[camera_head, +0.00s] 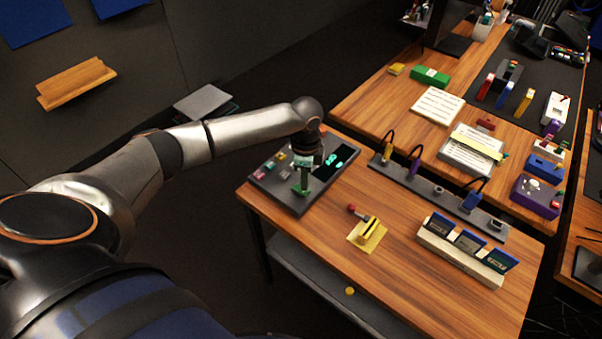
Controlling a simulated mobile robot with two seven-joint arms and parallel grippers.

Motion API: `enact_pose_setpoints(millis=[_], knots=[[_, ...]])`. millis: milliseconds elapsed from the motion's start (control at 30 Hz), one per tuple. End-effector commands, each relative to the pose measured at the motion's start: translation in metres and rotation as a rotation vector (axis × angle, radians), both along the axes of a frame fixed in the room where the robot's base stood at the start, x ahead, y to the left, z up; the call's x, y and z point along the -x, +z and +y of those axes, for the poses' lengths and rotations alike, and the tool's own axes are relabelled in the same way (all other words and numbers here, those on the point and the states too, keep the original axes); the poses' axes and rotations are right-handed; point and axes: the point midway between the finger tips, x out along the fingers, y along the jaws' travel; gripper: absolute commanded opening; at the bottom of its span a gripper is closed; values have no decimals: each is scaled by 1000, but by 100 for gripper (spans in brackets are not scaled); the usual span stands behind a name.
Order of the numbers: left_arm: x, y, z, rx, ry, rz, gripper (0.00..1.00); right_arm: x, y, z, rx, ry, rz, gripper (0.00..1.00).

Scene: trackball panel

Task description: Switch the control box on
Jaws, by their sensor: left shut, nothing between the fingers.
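The control box (290,203) is a dark grey panel at the left end of the wooden table. Small coloured buttons show on its left part, and teal lit marks (332,160) show on a dark display at its right. My left gripper (302,190) is over the box, pointing down, shut and empty. Its tip is at or just above the panel's front part; I cannot tell whether it touches. The gripper and wrist hide part of the box's middle. My right gripper is not in view.
A yellow stand with a red-knobbed lever (367,232) is right of the box. A grey strip with plugs (437,191) lies behind it. A rack of blue cards (466,245) stands at right. The wood between is clear. A second table (360,105) holds papers and tools.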

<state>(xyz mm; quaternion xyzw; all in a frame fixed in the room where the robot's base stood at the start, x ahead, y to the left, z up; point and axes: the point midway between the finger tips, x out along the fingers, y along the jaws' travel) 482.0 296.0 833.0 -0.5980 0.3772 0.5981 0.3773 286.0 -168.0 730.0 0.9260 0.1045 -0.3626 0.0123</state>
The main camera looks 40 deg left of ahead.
Motion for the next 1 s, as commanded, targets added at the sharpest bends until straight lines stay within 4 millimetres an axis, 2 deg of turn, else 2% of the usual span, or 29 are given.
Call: enact_pose_setpoints(millis=[1000], knots=[[0, -14, 0, 1, 0, 0, 0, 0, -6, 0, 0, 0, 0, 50]])
